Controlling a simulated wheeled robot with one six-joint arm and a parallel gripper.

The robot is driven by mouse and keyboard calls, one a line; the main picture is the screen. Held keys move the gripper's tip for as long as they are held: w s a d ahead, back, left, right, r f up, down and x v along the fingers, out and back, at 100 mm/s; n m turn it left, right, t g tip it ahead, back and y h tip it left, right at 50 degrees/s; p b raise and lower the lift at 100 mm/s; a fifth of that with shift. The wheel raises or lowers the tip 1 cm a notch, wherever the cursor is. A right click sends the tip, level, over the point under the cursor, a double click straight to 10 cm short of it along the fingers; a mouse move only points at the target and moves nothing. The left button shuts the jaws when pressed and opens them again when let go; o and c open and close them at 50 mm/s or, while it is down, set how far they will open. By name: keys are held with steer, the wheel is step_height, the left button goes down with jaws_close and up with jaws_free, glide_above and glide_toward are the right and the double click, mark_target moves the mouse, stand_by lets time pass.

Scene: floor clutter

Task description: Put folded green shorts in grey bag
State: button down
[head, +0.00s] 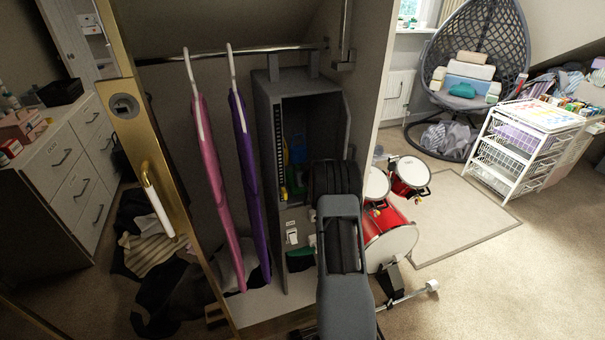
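A teal-green folded-looking cloth (462,90) lies on the cushions of the hanging egg chair at the back right. A dark green item (300,262) shows low in the wardrobe, partly hidden by my arm. I cannot tell which is the shorts. A tall grey fabric organiser (266,125) hangs from the wardrobe rail, with an open front and items inside. Grey bag-like fabric (450,138) lies under the egg chair; I cannot tell if it is a bag. My dark arm stands in front of the organiser's lower right. My fingertips are not visible.
A brass-edged wardrobe door (150,170) stands open at left. Pink (218,190) and purple (250,180) garments hang inside. Dark clothes (165,285) lie on the floor. A red drum set (390,235) stands right of my arm. A white basket trolley (510,150) stands right; carpet before it is clear.

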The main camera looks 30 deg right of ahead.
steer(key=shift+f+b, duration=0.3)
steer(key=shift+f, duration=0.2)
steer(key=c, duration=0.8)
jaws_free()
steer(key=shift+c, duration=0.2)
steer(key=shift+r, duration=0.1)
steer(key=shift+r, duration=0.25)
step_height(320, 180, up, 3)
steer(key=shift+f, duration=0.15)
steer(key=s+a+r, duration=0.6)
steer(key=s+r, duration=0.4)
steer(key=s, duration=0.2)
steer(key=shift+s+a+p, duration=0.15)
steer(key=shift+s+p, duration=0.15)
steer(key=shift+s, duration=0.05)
